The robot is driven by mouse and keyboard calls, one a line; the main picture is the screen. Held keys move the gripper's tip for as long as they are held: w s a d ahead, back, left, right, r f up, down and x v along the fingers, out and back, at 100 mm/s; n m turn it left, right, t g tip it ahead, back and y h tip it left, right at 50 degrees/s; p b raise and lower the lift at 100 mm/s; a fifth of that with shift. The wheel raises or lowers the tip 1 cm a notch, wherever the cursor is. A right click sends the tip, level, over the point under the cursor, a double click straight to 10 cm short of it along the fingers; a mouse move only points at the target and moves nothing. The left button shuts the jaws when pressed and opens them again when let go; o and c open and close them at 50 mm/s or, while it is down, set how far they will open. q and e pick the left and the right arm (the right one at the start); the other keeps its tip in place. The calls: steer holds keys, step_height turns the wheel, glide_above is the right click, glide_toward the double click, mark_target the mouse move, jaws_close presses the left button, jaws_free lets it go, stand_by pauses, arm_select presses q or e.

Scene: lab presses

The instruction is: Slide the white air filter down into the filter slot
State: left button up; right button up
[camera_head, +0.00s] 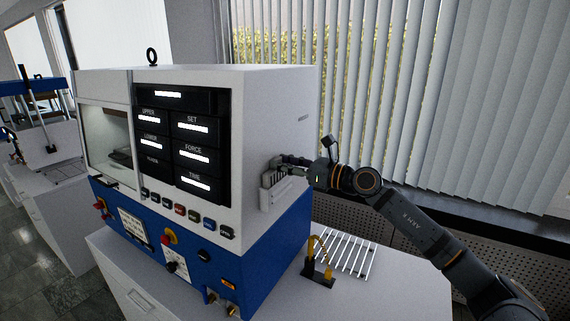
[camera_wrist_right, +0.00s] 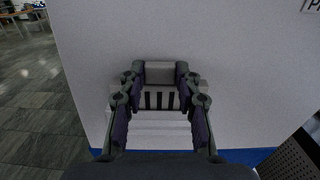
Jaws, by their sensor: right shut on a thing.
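The filter slot (camera_head: 272,199) is a pale holder on the right side wall of the white and blue press. In the right wrist view the pale holder (camera_wrist_right: 150,130) shows below the fingers. My right gripper (camera_head: 283,161) is at the top of this holder, close to the wall. In the wrist view its fingers (camera_wrist_right: 160,76) are shut on the white air filter (camera_wrist_right: 160,73), a pale block with dark slits below it. The filter's lower end is hidden, so I cannot tell how deep it sits. My left gripper is not in view.
The press (camera_head: 270,110) stands on a white bench (camera_head: 330,295). A rack of white bars (camera_head: 345,252) and a small black and yellow fixture (camera_head: 318,268) lie to its right, below my right arm. Blinds (camera_head: 450,90) hang behind. Another bench stands at far left.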

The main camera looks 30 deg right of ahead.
steer(key=shift+f+b, duration=1.15)
steer(key=shift+f, duration=0.2)
steer(key=o, duration=1.3)
steer(key=shift+c, duration=0.2)
step_height(320, 180, up, 10)
steer(key=shift+r, duration=0.1)
